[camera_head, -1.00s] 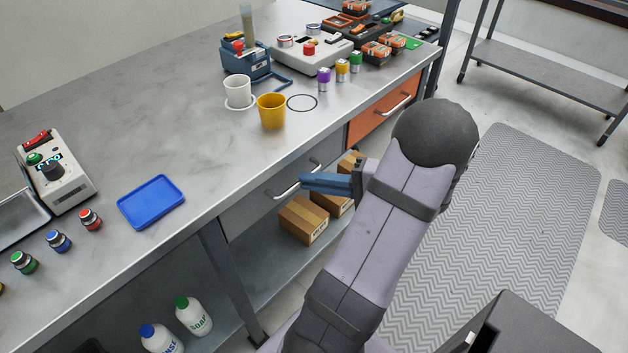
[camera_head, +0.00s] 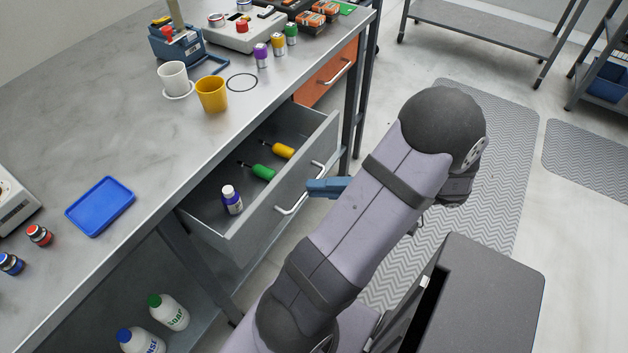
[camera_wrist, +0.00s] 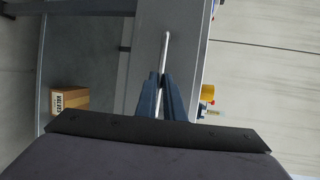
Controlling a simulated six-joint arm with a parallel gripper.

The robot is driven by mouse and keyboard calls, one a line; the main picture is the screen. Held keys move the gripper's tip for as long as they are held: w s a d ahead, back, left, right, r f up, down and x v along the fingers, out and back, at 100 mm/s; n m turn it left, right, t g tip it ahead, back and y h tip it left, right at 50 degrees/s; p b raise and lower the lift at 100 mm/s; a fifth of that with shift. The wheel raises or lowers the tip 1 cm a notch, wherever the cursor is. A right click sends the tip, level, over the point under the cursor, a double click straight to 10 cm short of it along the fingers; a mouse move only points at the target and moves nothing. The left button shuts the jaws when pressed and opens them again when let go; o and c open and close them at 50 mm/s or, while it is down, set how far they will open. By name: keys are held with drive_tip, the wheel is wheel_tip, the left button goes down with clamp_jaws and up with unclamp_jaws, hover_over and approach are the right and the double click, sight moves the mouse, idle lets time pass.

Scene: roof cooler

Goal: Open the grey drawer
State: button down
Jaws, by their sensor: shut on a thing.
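The grey drawer (camera_head: 272,207) stands pulled out from under the bench top in the head view. My gripper (camera_head: 312,188) is at the drawer's silver bar handle (camera_head: 293,204). In the wrist view, the blue fingers (camera_wrist: 161,78) are shut on the handle (camera_wrist: 165,50), which runs between them. My arm hides part of the space right of the drawer.
An orange drawer (camera_head: 328,75) sits shut beyond the grey one. A yellow cup (camera_head: 212,94), a white cup (camera_head: 173,77) and a blue tray (camera_head: 101,206) stand on the bench.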

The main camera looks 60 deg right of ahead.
drive_tip(key=c, duration=1.9)
unclamp_jaws()
drive_tip(key=shift+o, duration=0.2)
drive_tip(key=shift+d, duration=0.1)
wheel_tip(320, 180, up, 8)
drive_tip(key=s+d+p, duration=0.1)
drive_tip(key=s, duration=0.1)
drive_tip(key=shift+s+f, duration=0.15)
drive_tip(key=shift+s, duration=0.2)
